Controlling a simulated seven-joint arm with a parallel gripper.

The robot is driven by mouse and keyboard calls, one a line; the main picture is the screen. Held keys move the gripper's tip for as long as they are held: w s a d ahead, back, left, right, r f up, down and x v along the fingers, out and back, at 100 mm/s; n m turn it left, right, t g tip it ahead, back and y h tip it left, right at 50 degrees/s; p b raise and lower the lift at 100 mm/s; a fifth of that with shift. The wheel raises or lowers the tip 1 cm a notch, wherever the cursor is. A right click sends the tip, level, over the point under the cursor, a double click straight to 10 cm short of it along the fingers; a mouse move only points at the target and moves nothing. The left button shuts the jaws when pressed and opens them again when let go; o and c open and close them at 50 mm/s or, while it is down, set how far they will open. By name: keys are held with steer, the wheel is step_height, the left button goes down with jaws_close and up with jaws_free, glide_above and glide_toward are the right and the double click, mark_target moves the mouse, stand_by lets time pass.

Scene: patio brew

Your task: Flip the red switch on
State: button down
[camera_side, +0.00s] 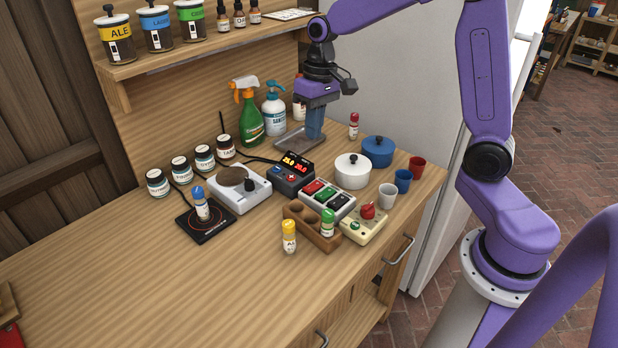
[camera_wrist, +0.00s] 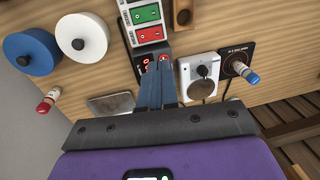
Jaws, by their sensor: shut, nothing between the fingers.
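A pale switch box (camera_side: 327,199) stands on the wooden counter with rocker switches in a row. Its red switch (camera_side: 313,187) is at the end closest to the dark display box; a green switch (camera_side: 325,194) is beside it. In the wrist view the red switch (camera_wrist: 148,33) shows just beyond my fingertips; which way it is tipped is too small to tell. My gripper (camera_side: 314,137) is shut and empty, pointing down above the counter behind the display box, apart from the switch. In the wrist view the blue fingers of my gripper (camera_wrist: 162,62) lie together and partly cover the display box.
The dark display box (camera_side: 292,174) with lit digits stands between my gripper and the switch box. A white pot (camera_side: 352,171) and blue pot (camera_side: 378,151) stand to the right. A white scale (camera_side: 238,188) is left. Spray bottles (camera_side: 247,112) stand behind. The front-left counter is clear.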

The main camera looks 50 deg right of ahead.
glide_toward(308, 188)
steer(key=f, duration=0.5)
steer(key=shift+s+a+f, duration=0.1)
steer(key=shift+a, duration=0.3)
steer(key=shift+a+f, duration=0.1)
steer(key=shift+f, duration=0.65)
steer(key=shift+a+f, duration=0.15)
steer(key=shift+f, duration=0.15)
steer(key=shift+d+r, duration=0.15)
steer(key=shift+d, duration=0.1)
steer(key=shift+d+r, duration=0.25)
steer(key=shift+d, duration=0.3)
